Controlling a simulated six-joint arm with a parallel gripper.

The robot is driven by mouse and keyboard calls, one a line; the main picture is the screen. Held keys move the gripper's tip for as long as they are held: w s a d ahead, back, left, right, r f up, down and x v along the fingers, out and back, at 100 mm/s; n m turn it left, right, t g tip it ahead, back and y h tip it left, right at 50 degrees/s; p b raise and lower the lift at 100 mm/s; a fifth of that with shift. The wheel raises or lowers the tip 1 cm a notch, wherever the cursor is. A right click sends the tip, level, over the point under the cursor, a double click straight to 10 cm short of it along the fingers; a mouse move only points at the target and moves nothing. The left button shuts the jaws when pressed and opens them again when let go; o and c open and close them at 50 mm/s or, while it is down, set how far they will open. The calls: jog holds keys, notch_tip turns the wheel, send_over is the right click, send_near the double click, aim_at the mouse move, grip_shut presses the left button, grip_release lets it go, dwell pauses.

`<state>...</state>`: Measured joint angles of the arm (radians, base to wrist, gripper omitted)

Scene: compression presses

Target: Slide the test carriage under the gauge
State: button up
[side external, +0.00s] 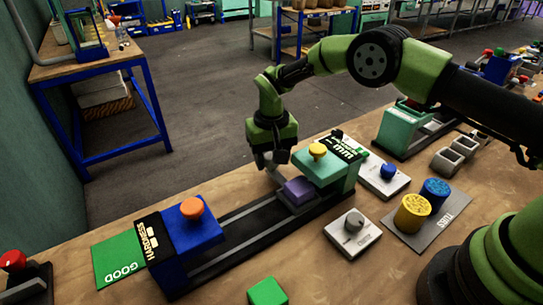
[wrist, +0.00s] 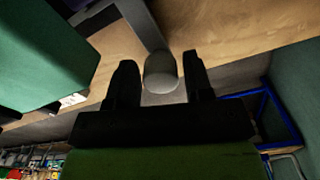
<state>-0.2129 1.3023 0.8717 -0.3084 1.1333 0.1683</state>
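The test carriage (side external: 297,206) sits on a dark rail and carries a purple block (side external: 299,188). Whether part of the block is beneath the head is hard to tell. My gripper (side external: 271,163) is low behind the rail, beside the carriage. In the wrist view, its two dark fingers (wrist: 160,75) stand either side of a grey round-ended handle (wrist: 161,72), with narrow gaps showing. The handle's join to the carriage is unclear.
A blue press (side external: 190,232) labelled "HARDNESS" stands at the rail's left end. Right of the gauge are a blue button (side external: 388,172), a grey dial (side external: 354,222) and yellow (side external: 411,213) and blue (side external: 435,192) cylinders. A green block (side external: 267,292) lies in front.

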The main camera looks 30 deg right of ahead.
grip_shut()
jog(key=shift+d, duration=2.15)
jog(key=shift+o, duration=1.7)
grip_release()
notch_tip(320, 180, up, 10)
